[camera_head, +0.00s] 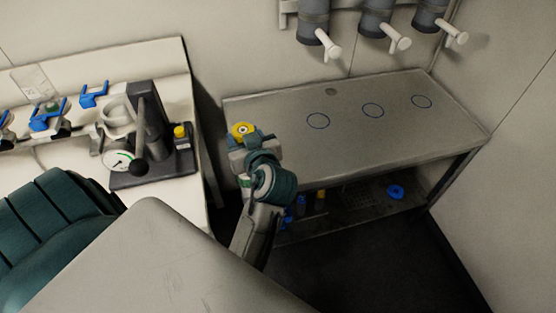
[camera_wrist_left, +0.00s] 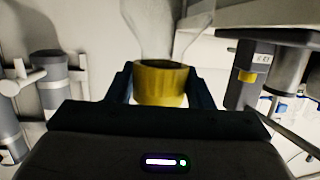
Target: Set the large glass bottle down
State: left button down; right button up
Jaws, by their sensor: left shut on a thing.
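The large glass bottle shows in the head view mostly as its yellow cap (camera_head: 243,129); its body is hidden there behind my wrist and the gripper. In the left wrist view its yellow collar (camera_wrist_left: 161,82) sits between my fingers, with the clear glass flaring out beyond it. My left gripper (camera_head: 247,152) is shut on the bottle at this collar, at the left end of the metal table in the head view. Whether the bottle touches any surface cannot be told. My right gripper is not in view.
The metal table (camera_head: 270,110) has ring marks on its clear top. Grey dispensers (camera_head: 313,22) with white handles hang above it. A lower shelf holds a blue ring (camera_head: 396,191) and small bottles. At left, a bench carries a dark device (camera_head: 150,165) with a dial and lever.

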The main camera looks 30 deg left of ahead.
pick_arm(q)
jog(key=shift+s+a+r+n+g+y, duration=0.15)
jog(key=shift+s+a+n+g+y, duration=0.2)
jog(key=shift+s+n+g, duration=0.2)
jog(key=shift+w+a, duration=0.1)
jog(key=shift+w, duration=0.1)
jog(key=w+f+p, duration=0.2)
jog(key=w+p, duration=0.1)
jog(key=w, duration=0.4)
jog(key=w+d+f+p, duration=0.1)
jog(key=w+f+p, duration=0.2)
jog(key=w, duration=0.5)
jog(key=shift+w, duration=0.15)
jog(key=shift+f, duration=0.15)
jog(key=c, duration=0.7)
grip_release()
